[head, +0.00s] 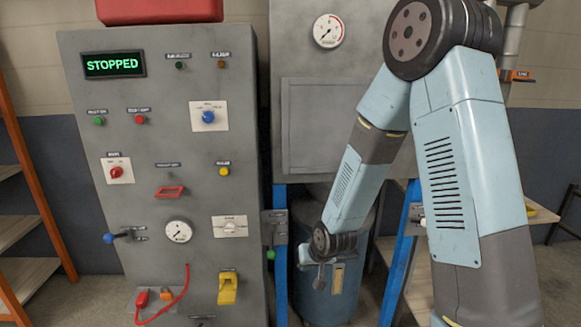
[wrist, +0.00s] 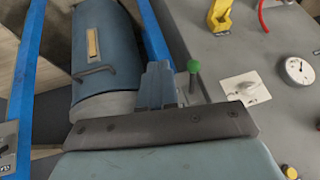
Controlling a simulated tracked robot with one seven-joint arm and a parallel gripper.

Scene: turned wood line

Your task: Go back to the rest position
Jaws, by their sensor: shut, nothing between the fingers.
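My gripper (head: 319,279) hangs at the end of my bent arm in the head view, in front of the blue drum and to the right of the grey control panel (head: 150,210). In the wrist view the fingers of my gripper (wrist: 157,80) are together, with nothing held between them. They appear beside a green-knobbed lever (wrist: 193,68) in that picture; I cannot tell the gap in depth. The lever's green knob (head: 270,254) also shows at the panel's right edge in the head view. The panel display (head: 113,65) reads STOPPED.
The blue drum (head: 335,300) stands behind my gripper, between blue posts (head: 281,290). The panel carries a yellow switch (head: 228,288), a red cable (head: 178,302), a blue-handled lever (head: 120,237) and a gauge (head: 178,231). Orange-framed shelves (head: 30,277) stand at left.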

